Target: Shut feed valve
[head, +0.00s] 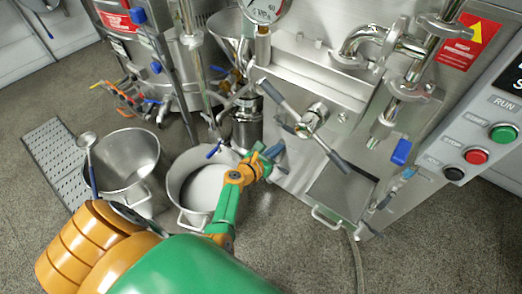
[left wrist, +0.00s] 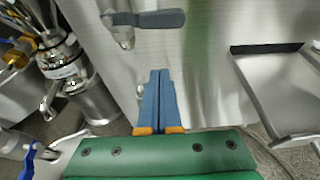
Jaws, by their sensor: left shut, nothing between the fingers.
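My left gripper (head: 275,152) is at the front of the steel machine, below and left of a metal hub with two dark-grip handles (head: 312,118). In the left wrist view its blue fingers (left wrist: 160,88) are together, with nothing between them, pointing at the steel panel. A slate-coloured grip on a metal stem (left wrist: 150,18) lies above the fingertips, apart from them. A blue-handled valve (head: 402,150) hangs on the pipe at right, and a blue lever (head: 214,150) sits near the pots. I cannot tell which of these is the feed valve. My right gripper is out of view.
A pot with white contents (head: 180,172) and an emptier steel pot (head: 126,148) with a ladle stand on the floor at left. A steel tray (head: 340,192) juts out at lower right. A button panel (head: 470,155) and a gauge (head: 264,8) are nearby.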

